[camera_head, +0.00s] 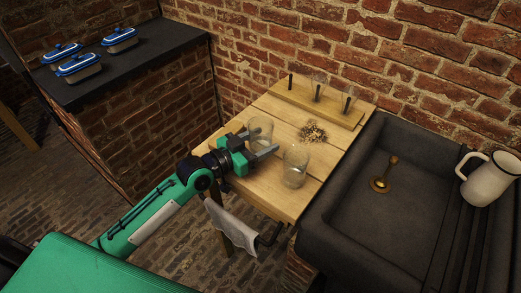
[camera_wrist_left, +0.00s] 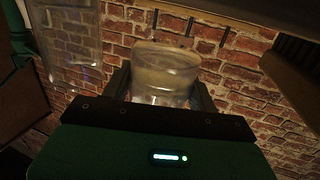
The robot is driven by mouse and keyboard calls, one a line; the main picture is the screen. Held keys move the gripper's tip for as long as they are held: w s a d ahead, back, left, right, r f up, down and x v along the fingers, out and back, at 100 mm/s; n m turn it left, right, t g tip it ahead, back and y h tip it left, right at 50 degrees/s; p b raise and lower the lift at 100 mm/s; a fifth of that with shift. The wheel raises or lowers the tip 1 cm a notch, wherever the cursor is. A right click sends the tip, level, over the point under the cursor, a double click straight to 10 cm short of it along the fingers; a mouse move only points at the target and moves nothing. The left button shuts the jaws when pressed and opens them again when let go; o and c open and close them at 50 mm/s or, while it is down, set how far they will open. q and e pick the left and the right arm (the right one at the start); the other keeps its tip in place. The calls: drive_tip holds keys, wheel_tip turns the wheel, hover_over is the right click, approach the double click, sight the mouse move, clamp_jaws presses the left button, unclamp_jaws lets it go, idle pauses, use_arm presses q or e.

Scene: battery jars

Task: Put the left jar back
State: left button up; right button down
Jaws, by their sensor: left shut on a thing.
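My left gripper (camera_head: 262,150) is over the wooden table with its fingers shut around a clear glass jar (camera_head: 260,128). The same jar stands between the fingers in the left wrist view (camera_wrist_left: 165,75). Whether its base touches the table cannot be told. A second clear jar (camera_head: 295,168) stands on the table to the right of the gripper. A wooden rack (camera_head: 300,98) with dark upright pegs lies along the back of the table. A faint clear glass shape shows around the middle peg. My right gripper is not in view.
A dark sink (camera_head: 345,200) with a brass piece (camera_head: 383,178) and a white jug (camera_head: 491,180) is to the right. A cloth (camera_head: 230,228) hangs at the table's front. Brick wall closes off the back.

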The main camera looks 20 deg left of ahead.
use_arm(q)
wheel_tip(320, 180, down, 3)
drive_tip(key=shift+f, duration=0.25)
drive_tip(key=o, duration=1.1)
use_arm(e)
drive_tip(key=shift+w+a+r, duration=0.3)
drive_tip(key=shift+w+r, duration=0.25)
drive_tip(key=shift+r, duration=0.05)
use_arm(q)
drive_tip(key=shift+o, duration=0.2)
